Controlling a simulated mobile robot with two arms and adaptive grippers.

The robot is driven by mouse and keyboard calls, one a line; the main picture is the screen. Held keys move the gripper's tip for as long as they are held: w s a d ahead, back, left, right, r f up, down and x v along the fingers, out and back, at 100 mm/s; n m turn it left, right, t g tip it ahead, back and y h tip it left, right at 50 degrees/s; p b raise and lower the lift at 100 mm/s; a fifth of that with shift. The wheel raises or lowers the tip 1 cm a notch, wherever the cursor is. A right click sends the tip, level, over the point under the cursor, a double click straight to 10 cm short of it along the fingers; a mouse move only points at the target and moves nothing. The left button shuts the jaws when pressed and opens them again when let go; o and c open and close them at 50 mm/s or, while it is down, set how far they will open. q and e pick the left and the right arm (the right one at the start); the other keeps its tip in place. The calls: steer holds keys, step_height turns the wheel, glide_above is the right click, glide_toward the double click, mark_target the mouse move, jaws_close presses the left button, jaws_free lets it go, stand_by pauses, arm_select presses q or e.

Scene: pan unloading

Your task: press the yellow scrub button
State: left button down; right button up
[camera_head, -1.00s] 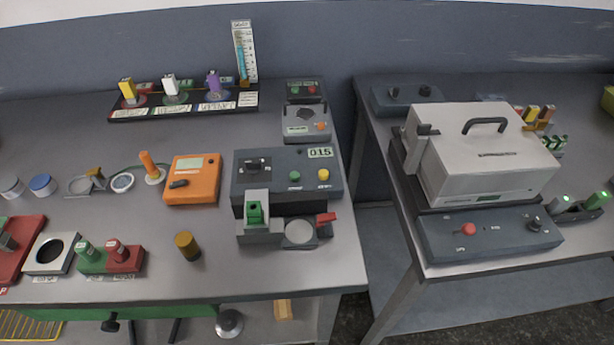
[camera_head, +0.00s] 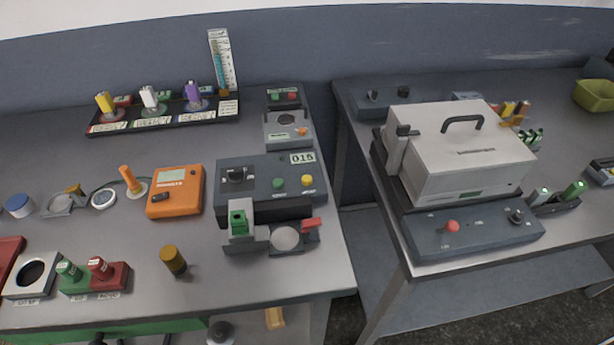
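The yellow button (camera_head: 307,181) sits at the right end of the top face of a dark grey control box (camera_head: 262,190) on the left table. A small display reading 015 (camera_head: 301,158) is above the yellow button. The labels under the buttons are too small to read. Neither of my grippers shows in the head view.
An orange meter (camera_head: 175,191) lies left of the box. A grey holder with a green piece (camera_head: 239,224) and a red-handled part (camera_head: 310,224) stand in front of it. A large light-grey lidded machine (camera_head: 457,155) is on the right table, across a gap.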

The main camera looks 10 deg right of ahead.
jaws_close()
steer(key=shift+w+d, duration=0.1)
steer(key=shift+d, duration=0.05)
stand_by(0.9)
